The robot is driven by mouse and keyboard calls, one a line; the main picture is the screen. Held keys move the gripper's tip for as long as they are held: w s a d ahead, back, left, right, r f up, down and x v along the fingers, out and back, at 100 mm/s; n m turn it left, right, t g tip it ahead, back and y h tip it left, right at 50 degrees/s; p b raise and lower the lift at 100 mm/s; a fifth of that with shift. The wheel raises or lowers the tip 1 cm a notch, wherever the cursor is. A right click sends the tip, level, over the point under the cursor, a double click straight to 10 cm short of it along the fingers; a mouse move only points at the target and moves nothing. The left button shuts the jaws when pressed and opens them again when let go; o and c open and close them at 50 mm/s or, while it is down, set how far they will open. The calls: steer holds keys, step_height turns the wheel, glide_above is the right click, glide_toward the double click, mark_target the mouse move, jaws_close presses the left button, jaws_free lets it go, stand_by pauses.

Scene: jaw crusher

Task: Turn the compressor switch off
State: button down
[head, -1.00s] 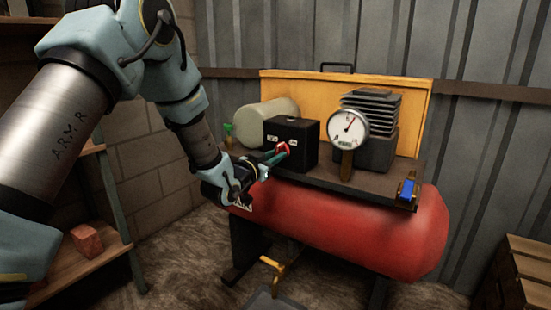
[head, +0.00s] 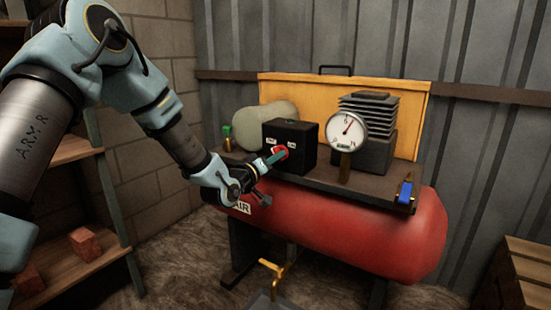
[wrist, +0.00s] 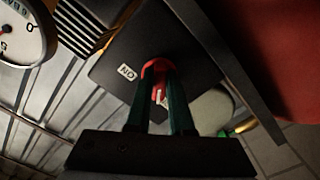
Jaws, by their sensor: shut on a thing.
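The black compressor switch box (head: 304,141) stands on the deck above the red tank, with a red knob (head: 280,152) on its front. My gripper (head: 275,158) reaches in from the left, its two green fingers shut on the red knob. In the wrist view the fingertips (wrist: 160,80) are on either side of the red knob (wrist: 158,66), in front of the dark box face (wrist: 115,50). An "ON" label (wrist: 126,72) shows beside the knob. The fingers partly hide the knob and the other label, so I cannot tell its exact setting.
A round pressure gauge (head: 346,126) and a finned grey block (head: 368,115) stand right of the box. A blue-handled valve (head: 405,192) is at the deck's right end. The red tank (head: 350,232) lies below. A wooden shelf (head: 75,268) stands at left.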

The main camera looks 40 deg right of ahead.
steer(key=shift+f+n, duration=0.1)
steer(key=shift+n, duration=0.4)
steer(key=c, duration=0.8)
jaws_free()
steer(key=v, duration=1.1)
